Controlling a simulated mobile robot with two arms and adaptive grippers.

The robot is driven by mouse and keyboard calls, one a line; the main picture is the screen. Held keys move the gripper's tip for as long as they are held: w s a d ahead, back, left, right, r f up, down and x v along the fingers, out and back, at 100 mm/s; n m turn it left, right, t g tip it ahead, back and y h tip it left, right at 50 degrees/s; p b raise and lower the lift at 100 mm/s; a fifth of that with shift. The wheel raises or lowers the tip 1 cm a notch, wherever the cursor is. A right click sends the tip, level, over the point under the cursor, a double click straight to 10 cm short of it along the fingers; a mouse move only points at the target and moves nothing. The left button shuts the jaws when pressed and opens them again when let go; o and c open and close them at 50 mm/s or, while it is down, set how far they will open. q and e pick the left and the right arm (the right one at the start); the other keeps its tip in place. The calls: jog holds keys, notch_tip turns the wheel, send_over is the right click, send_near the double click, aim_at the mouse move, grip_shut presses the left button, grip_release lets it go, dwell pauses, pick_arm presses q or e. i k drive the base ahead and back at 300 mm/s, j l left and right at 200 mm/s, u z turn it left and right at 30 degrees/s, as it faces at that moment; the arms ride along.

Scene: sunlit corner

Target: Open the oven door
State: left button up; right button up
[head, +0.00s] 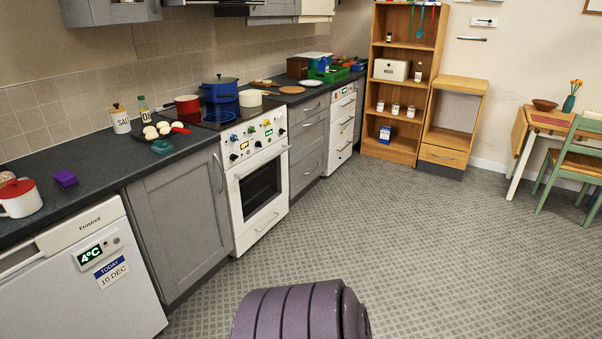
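The white oven (258,165) stands in the row of kitchen units, left of centre in the head view. Its door (260,190) has a dark window and a white bar handle along the top edge, and it looks shut. A panel with knobs and small displays is above the door. Blue and white pots and a red pan stand on the dark hob. Neither of my grippers shows in this view.
A grey cabinet (181,222) and a white fridge (88,277) stand left of the oven. Grey drawers (308,146) are to its right. The patterned floor (400,240) before the oven is clear. A wooden shelf unit (404,86) and a green chair (577,158) are farther off.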

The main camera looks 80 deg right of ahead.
aim_at(239, 224)
jog(key=l+z, duration=0.1)
jog(key=z, duration=2.4)
jog(key=i+l, duration=0.3)
jog(key=i, duration=0.2)
jog(key=i+l, duration=0.25)
jog(key=i, duration=0.25)
jog(key=i+l, duration=0.3)
jog(key=i, duration=0.2)
jog(key=i+l, duration=0.25)
jog(key=i, duration=0.25)
